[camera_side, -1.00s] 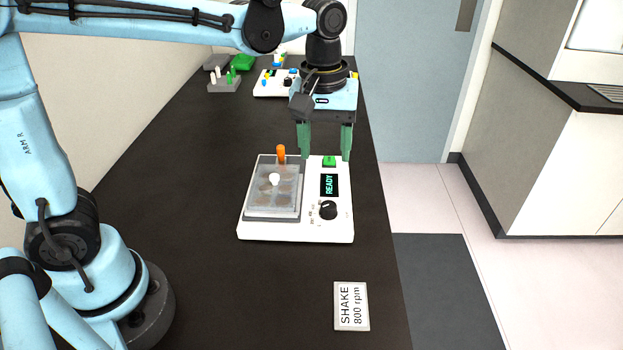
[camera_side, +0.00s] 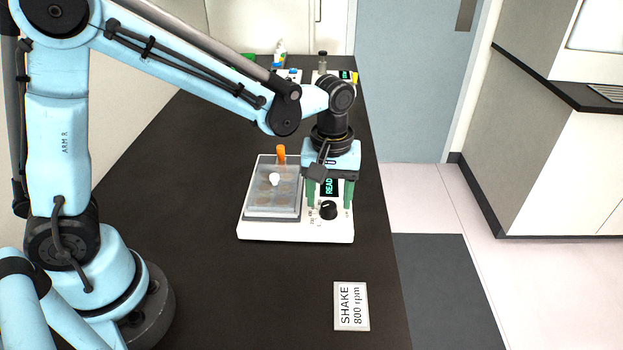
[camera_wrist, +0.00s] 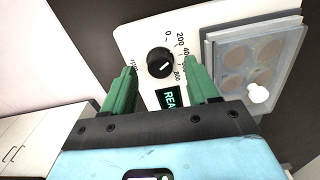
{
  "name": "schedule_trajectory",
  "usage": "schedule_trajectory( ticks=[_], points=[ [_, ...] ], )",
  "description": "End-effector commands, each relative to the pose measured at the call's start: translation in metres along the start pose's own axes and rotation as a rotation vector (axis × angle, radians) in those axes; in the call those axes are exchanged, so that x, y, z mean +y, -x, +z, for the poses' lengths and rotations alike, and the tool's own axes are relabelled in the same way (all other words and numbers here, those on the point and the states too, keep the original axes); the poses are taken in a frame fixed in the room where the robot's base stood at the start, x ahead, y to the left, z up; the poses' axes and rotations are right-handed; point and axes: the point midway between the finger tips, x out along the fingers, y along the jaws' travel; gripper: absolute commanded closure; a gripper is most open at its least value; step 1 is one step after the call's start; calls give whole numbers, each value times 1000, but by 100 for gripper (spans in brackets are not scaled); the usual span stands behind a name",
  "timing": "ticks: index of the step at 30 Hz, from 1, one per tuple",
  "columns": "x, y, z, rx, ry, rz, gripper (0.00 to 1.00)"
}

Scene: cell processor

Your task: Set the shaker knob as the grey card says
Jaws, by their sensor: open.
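The shaker (camera_side: 290,233) is a white box with a dark display, partly hidden by my gripper and reading READY a second ago. Its black knob (camera_side: 328,210) has a white pointer mark and a printed scale around it. In the wrist view the knob (camera_wrist: 160,60) has 0, 200, 400 and 800 beside it; I cannot tell exactly which number the mark meets. The grey card (camera_side: 351,306) reads SHAKE 800 rpm. My gripper (camera_side: 330,205) points down over the shaker, its green fingers open on either side of the knob, apparently not touching it.
A clear-lidded well plate (camera_side: 272,200) with a white knob sits on the shaker's left, an orange peg (camera_side: 281,154) behind it. Other devices and bottles stand at the far end of the dark bench (camera_side: 190,180). The bench front is clear around the card.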

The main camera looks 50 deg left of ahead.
Motion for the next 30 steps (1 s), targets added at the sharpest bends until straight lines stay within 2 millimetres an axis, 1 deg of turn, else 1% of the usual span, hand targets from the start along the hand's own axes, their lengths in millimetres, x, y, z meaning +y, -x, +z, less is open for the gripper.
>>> schedule_trajectory(
  ticks=[3, 6, 15, 26, 30],
  points=[
    [0, -10, 0, 0, 0, 0, 41],
    [0, -14, 0, 1, 0, 0, 41],
    [0, -16, 0, 0, 0, 0, 41],
    [0, -15, 0, 0, 0, 0, 96],
    [0, -15, 0, 0, -4, 0, 97]
  ],
)
